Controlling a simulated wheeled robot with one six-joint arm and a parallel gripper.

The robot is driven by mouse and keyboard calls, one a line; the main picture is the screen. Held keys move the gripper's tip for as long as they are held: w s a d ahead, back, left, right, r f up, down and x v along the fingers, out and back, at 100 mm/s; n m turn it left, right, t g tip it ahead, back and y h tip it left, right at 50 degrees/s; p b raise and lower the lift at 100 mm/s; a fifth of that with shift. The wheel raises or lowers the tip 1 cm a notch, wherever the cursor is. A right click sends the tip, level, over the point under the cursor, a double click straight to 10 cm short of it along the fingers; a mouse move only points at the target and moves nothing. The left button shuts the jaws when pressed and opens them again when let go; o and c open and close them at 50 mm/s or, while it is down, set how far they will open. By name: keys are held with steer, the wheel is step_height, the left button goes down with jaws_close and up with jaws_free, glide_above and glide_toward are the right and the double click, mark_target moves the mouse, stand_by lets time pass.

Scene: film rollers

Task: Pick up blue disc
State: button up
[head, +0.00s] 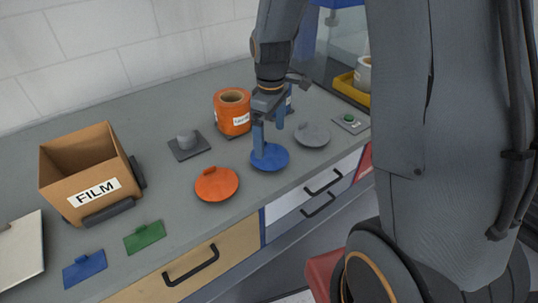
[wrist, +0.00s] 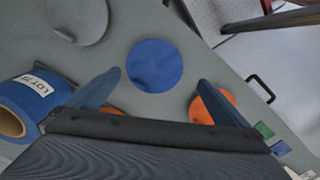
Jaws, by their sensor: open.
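The blue disc (head: 272,158) lies flat on the grey counter near its front edge, with a small raised tab on it. My gripper (head: 268,137) is above the disc, pointing down, with its two blue fingers apart and nothing between them. One finger overlaps the disc in the head view, and I cannot tell whether it touches. In the wrist view the whole blue disc (wrist: 157,62) shows just ahead of the gap between the open fingertips (wrist: 159,79).
An orange disc (head: 216,185) and a grey disc (head: 313,134) lie on either side. An orange roll (head: 226,118) stands behind; a blue roll (wrist: 38,92) is close to the left finger in the wrist view. A FILM box (head: 82,178) stands at left.

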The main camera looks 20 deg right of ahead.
mark_target(270, 156)
steer(key=shift+w+f+n, duration=0.5)
steer(key=shift+w+n, duration=0.2)
steer(key=shift+w, duration=0.15)
steer(key=shift+s+d+f+p, duration=0.1)
steer(key=shift+f+p, duration=0.55)
steer(key=shift+f, duration=1.25)
steer(key=shift+s+d+f+p, duration=0.1)
steer(key=shift+f+p, duration=0.55)
steer(key=shift+f, duration=1.25)
steer(key=c, duration=0.7)
steer(key=shift+c, duration=0.2)
